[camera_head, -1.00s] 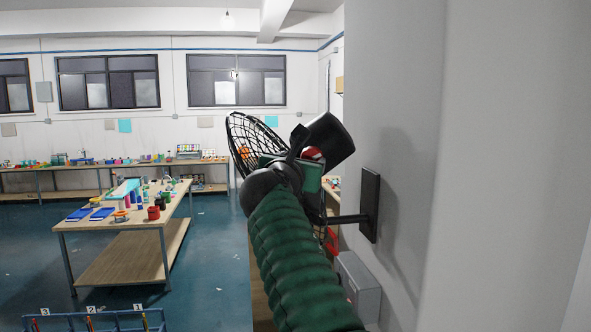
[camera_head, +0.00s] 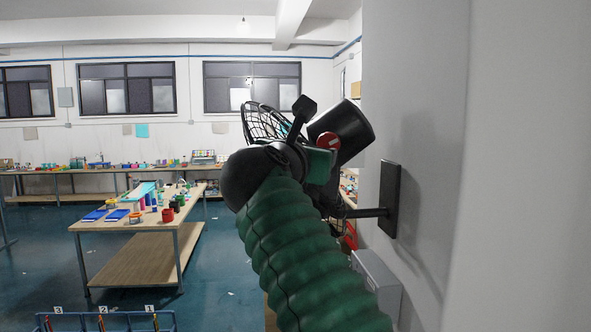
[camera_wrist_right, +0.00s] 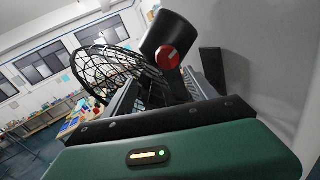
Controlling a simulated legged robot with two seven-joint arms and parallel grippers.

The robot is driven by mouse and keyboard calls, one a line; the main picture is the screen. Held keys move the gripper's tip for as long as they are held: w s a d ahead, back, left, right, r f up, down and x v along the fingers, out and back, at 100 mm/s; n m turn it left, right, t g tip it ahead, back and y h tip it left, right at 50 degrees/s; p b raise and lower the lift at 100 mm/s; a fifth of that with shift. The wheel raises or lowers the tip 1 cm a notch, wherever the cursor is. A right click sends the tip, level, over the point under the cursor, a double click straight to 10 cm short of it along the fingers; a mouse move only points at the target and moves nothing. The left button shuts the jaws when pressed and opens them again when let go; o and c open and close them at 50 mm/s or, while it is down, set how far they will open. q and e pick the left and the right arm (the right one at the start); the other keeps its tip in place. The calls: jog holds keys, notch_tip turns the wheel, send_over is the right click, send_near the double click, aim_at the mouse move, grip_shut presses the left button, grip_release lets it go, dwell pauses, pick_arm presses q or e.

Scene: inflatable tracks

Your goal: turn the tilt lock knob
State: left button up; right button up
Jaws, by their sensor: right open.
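A wall-mounted fan with a black wire cage (camera_head: 266,122) and a black motor housing (camera_head: 347,128) is in the head view. A round red knob (camera_head: 329,140) sits on the housing. The knob also shows clearly in the right wrist view (camera_wrist_right: 167,57), above my gripper's green body. My green right arm comes up from the bottom, and my right gripper (camera_head: 310,138) is at the near side of the fan, close to the knob. It is open; one dark finger stands up left of the housing. Contact with the knob cannot be told. My left gripper is not in view.
The fan's wall plate (camera_head: 390,198) and arm are on the grey wall (camera_head: 430,120) close at right. A grey box (camera_head: 377,280) is below. A worktable (camera_head: 150,222) with small items stands at left, a numbered blue rack (camera_head: 105,321) at the bottom. Floor between is free.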

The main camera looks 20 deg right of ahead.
jog(key=b+v, duration=0.4)
jog(key=v, duration=0.6)
jog(key=shift+s, duration=0.25)
jog(key=shift+w, duration=0.1)
dwell(0.3)
